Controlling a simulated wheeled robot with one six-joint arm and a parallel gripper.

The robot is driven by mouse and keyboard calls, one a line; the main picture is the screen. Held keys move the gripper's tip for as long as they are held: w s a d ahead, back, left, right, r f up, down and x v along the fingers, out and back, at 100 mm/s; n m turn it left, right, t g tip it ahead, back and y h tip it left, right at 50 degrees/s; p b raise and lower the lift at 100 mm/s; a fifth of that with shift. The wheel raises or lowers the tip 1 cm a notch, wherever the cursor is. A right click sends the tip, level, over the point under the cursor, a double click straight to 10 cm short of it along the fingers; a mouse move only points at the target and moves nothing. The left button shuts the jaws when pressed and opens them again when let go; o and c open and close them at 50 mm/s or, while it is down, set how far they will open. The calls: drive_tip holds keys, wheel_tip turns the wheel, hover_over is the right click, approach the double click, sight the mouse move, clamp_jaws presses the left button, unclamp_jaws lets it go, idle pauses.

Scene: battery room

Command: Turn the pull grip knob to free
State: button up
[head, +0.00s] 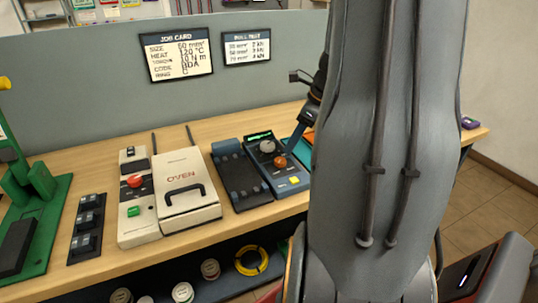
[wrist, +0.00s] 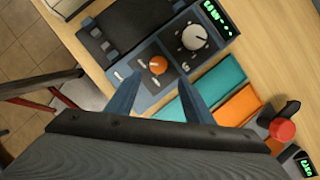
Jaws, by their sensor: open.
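The orange knob (wrist: 157,65) sits on a dark panel of the blue-grey tester (wrist: 150,98), with small white labels beside it. The labels are too small to read. It also shows in the head view (head: 280,162), just below a larger pale dial (head: 267,146); that dial shows in the wrist view (wrist: 194,38) too. My gripper (wrist: 160,79) is open, its two blue fingers on either side of and just short of the orange knob in the picture. I cannot tell whether they touch it. In the head view my arm hides part of the tester's right side.
The tester has a lit green display (wrist: 213,12) and a yellow button (head: 294,180). Left of it stand an oven (head: 187,205) and a red-knobbed control box (head: 136,210). Teal (wrist: 222,74) and orange (wrist: 239,104) blocks and a red-topped item (wrist: 283,130) lie to the right.

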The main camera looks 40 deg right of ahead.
sight(281, 159)
drive_tip(key=x, duration=0.7)
drive_tip(key=shift+w+a+f+p, duration=0.15)
drive_tip(key=shift+a+f+p, duration=0.1)
drive_tip(key=shift+a+p, duration=0.15)
drive_tip(key=shift+d, duration=0.1)
drive_tip(key=shift+c, duration=0.4)
